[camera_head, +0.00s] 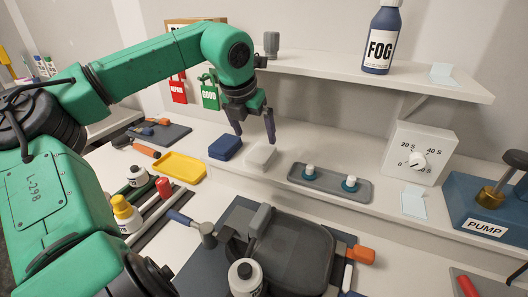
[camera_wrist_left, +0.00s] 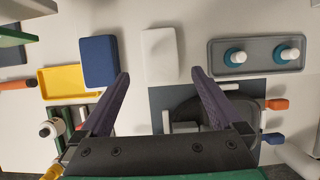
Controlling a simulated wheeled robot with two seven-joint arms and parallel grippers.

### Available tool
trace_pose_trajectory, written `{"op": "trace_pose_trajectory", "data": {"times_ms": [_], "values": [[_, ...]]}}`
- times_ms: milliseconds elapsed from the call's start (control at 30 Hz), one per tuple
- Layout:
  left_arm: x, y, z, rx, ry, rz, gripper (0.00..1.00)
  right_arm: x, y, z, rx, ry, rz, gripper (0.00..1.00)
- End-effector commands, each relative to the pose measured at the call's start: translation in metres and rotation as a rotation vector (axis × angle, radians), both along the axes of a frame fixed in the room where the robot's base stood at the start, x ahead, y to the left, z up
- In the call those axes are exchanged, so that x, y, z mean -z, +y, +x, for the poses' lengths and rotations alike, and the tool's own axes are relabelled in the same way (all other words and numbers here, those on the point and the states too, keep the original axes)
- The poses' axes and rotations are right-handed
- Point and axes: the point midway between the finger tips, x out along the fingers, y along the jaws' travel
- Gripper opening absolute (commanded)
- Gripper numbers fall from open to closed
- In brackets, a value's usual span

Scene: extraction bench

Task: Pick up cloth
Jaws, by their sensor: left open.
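A white folded pad (camera_head: 261,157), which looks like the cloth, lies on the white bench below my left gripper. It also shows in the left wrist view (camera_wrist_left: 160,55), near the top middle. A similar dark blue pad (camera_head: 225,147) lies just left of it, also in the left wrist view (camera_wrist_left: 100,61). I cannot tell for sure which pad is the cloth. My left gripper (camera_head: 255,136) points down, open and empty, above and slightly behind the white pad. In the left wrist view its fingertips (camera_wrist_left: 160,73) are spread wide, with the white pad between their lines. My right gripper is not in view.
A grey tray (camera_head: 360,193) with two white-capped, teal-ringed pieces stands right of the white pad. A yellow tray (camera_head: 190,178) lies left. A dark container (camera_head: 290,255) stands in front. A shelf (camera_head: 370,75) with a FOG bottle (camera_head: 381,40) overhangs behind.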

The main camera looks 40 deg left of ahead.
Motion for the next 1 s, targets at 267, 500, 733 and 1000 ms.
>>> {"op": "trace_pose_trajectory", "data": {"times_ms": [267,500,733,1000], "values": [[0.040,0.005,0.015,0.000,0.004,-0.004,1.00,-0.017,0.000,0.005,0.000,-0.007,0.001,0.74],[0.078,0.011,0.028,-0.002,0.002,-0.003,1.00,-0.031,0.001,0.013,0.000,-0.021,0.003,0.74],[0.080,0.011,0.030,-0.003,-0.002,-0.003,1.00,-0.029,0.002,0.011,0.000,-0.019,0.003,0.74],[0.082,0.011,0.029,-0.002,-0.002,-0.002,1.00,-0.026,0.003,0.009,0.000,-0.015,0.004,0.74]]}}
